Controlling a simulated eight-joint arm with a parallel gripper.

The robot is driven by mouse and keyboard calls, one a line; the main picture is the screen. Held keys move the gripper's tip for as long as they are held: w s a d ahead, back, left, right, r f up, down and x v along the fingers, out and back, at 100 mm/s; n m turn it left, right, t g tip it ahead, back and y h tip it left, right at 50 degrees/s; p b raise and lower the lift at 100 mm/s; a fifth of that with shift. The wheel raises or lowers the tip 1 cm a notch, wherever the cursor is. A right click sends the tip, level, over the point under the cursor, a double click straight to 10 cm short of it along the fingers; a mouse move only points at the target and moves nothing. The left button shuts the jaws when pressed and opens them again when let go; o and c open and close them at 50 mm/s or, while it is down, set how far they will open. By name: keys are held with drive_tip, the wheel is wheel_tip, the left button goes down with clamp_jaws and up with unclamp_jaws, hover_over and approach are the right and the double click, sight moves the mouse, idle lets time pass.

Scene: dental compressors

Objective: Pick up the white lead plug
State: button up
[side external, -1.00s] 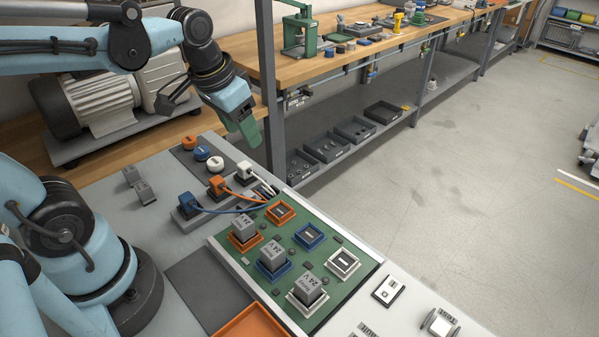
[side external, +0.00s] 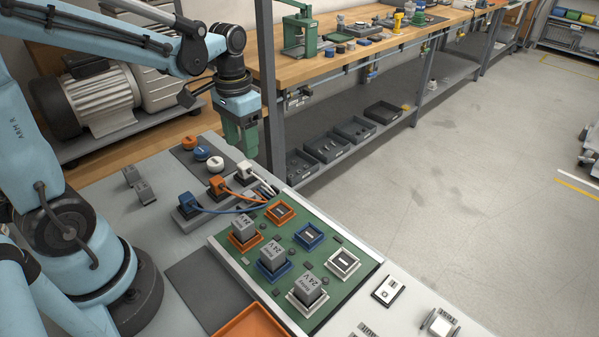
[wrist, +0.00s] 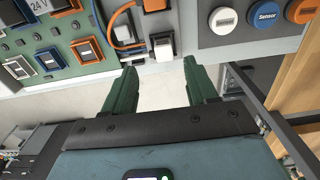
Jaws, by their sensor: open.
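The white lead plug (side external: 244,171) sits at the right end of the row of plugs, beside the orange plug (side external: 216,185) and the blue plug (side external: 187,203). In the wrist view, the white plug (wrist: 163,46) is at top centre, just beyond the fingertips and between their lines. My gripper (side external: 243,146) has green fingers pointing down, above and behind the white plug, apart from it. In the wrist view my gripper (wrist: 157,78) is open and empty, with pale floor showing between the fingers.
White (side external: 215,163), blue (side external: 202,153) and orange (side external: 189,142) round caps lie on a dark mat near the plugs. The green board (side external: 250,262) in front holds several relay blocks and sockets. An orange tray (side external: 262,312) is at the front edge.

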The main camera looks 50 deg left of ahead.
sight(244, 164)
drive_tip(key=shift+w+a+f, duration=0.1)
drive_tip(key=shift+a+f, duration=0.05)
drive_tip(key=shift+f, duration=1.35)
drive_tip(key=shift+w+a+f, duration=0.1)
drive_tip(key=shift+f, duration=1.35)
clamp_jaws()
